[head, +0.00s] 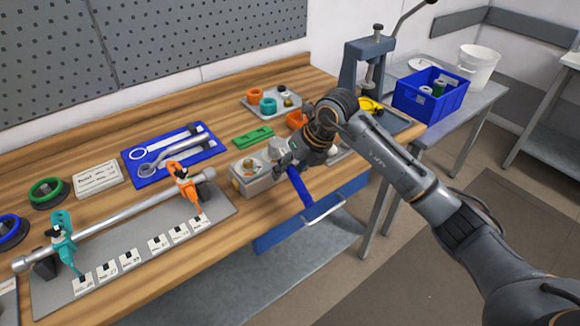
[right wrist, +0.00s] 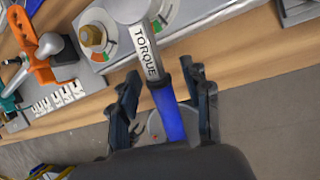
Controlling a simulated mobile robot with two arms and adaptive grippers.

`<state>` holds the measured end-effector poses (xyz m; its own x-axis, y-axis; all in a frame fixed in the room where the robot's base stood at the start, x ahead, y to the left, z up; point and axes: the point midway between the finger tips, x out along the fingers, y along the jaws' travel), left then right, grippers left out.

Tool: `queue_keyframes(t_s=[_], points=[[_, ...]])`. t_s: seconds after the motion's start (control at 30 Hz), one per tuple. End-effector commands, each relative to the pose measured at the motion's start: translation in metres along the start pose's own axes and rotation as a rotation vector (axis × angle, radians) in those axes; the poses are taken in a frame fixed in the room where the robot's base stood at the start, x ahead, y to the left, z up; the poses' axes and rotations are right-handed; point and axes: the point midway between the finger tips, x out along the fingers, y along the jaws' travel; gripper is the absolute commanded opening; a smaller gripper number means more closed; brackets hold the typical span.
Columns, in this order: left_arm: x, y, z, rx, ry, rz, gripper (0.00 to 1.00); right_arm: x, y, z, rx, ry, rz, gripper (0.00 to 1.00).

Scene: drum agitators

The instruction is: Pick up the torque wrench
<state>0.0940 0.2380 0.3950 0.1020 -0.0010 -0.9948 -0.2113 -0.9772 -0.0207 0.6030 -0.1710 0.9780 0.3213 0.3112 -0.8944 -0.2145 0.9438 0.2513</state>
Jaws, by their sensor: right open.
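The torque wrench has a silver shaft marked TORQUE (right wrist: 146,52) and a blue handle (right wrist: 169,115). In the head view its blue handle (head: 301,188) sticks out past the bench's front edge, and its head end is partly hidden by my right gripper. My right gripper (head: 287,163) is over the wrench. In the right wrist view the open fingers of my right gripper (right wrist: 163,88) stand on either side of the wrench, near where shaft meets handle, with gaps visible. My left gripper is not in view.
A grey block with a brass hex piece (right wrist: 92,37) and dials lies under the wrench's head end. An orange clamp (head: 183,188) holds a long rod at left. A blue tray of wrenches (head: 203,151), a grey press (head: 350,72) and a blue bin (head: 433,93) stand farther back.

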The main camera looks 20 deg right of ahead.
Motion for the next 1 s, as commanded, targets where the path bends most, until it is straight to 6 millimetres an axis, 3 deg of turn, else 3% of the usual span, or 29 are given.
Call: queue_keyframes(t_s=[0.13, 0.4, 0.8, 1.0], points=[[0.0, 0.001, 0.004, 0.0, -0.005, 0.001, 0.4, 0.0, 0.0, 0.0, 0.0, 0.0, 0.0, 0.48], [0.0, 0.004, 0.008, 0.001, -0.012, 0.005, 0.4, 0.0, 0.0, 0.0, 0.0, 0.0, 0.0, 0.0], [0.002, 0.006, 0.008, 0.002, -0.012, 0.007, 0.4, -0.003, 0.001, 0.002, -0.001, -0.004, 0.001, 0.0], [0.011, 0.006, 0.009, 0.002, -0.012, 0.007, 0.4, -0.019, 0.005, 0.01, -0.003, -0.012, 0.001, 0.0]])
